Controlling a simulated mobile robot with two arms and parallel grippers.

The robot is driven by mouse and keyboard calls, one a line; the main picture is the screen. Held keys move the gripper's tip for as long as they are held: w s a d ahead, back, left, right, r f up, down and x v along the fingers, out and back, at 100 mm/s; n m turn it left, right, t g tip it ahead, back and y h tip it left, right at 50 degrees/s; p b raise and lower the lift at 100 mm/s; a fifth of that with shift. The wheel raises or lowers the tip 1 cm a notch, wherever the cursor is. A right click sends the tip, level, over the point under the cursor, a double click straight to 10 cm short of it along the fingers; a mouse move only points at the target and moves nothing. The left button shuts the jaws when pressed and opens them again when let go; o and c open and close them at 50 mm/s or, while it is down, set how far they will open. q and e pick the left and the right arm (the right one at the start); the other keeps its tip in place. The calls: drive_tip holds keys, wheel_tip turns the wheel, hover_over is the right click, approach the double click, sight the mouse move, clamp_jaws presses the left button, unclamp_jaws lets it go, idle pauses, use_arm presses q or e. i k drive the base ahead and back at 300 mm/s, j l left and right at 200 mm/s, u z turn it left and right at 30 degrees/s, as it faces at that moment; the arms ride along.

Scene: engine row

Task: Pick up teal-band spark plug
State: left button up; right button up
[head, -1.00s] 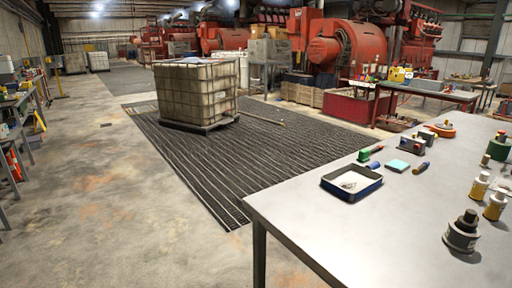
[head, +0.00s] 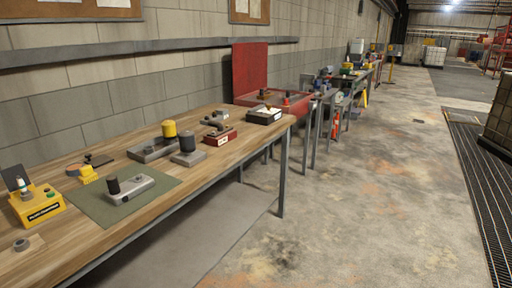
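I cannot make out a spark plug with a teal band for certain. A yellow box-shaped device (head: 38,207) with a dark label stands at the left end of the wooden workbench (head: 112,233). A small upright pale piece (head: 22,184) sits on it, in front of a dark panel; it is too small to tell whether it is a spark plug or has a teal band. Neither of my grippers is in view.
A green mat (head: 96,205) carries a grey block with a black cylinder. Behind it are a yellow-capped filter (head: 169,129), a red block (head: 219,137) and a black tray (head: 264,115). More benches run along the wall. The concrete floor (head: 340,215) on the right is open.

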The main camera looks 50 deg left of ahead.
sight(22, 187)
drive_tip(key=u, duration=3.25)
drive_tip(key=i+l+z, duration=0.45)
drive_tip(key=i+z, duration=0.15)
drive_tip(key=i, duration=0.15)
